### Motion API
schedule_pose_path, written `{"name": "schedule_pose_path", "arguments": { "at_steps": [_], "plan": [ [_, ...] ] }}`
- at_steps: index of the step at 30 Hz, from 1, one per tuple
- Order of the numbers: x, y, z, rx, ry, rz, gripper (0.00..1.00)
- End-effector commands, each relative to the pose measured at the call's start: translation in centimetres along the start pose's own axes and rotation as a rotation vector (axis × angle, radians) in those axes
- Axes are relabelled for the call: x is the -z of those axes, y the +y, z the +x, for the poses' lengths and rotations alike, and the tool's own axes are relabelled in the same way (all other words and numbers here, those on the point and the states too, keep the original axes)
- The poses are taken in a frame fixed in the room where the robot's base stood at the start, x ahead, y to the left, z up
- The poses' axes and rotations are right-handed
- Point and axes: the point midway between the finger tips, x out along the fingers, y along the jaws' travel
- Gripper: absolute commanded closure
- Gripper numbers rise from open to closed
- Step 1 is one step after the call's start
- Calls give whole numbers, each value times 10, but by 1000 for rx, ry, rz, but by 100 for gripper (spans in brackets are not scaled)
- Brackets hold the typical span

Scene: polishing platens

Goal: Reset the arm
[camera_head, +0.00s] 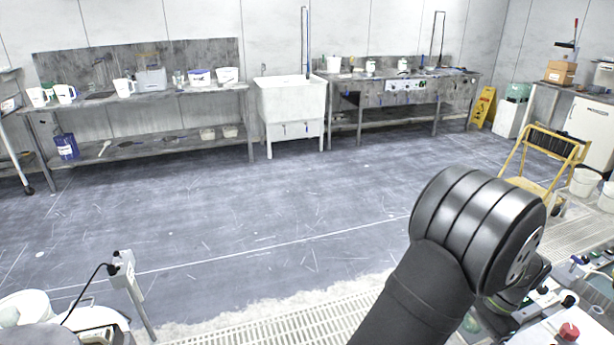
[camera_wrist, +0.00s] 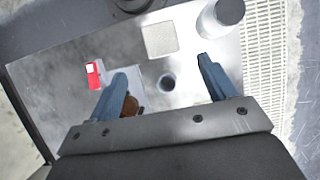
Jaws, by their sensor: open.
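My gripper (camera_wrist: 162,67) shows in the wrist view with its two blue-grey fingers wide apart. Nothing is held between them. They are over a grey metal plate (camera_wrist: 60,85), which has a dark round hole (camera_wrist: 166,83) showing between the fingers. A brown round thing (camera_wrist: 131,105) is partly hidden beside the left finger; I cannot tell what it is. In the head view my dark arm fills the lower right, and the gripper itself is out of sight.
A red and white piece (camera_wrist: 94,75), a pale square (camera_wrist: 160,39) and a grey cylinder (camera_wrist: 221,16) are on the plate. In the head view, a yellow cart (camera_head: 540,150), a red knob (camera_head: 569,331) and a grey post (camera_head: 137,300) stand near. The middle floor (camera_head: 230,210) is clear.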

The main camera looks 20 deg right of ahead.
Motion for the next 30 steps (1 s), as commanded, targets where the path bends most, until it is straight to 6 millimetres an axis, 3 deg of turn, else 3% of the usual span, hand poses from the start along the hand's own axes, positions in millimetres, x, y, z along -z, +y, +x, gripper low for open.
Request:
{"name": "schedule_pose_path", "arguments": {
  "at_steps": [1,19,21,26,30],
  "plan": [
    [0,0,-2,-1,-1,0,23],
    [1,0,124,-2,-4,1,23],
    [-5,0,104,1,5,0,23],
    [-18,0,76,1,5,-1,23],
    [-27,27,66,2,2,3,23]
  ]
}}
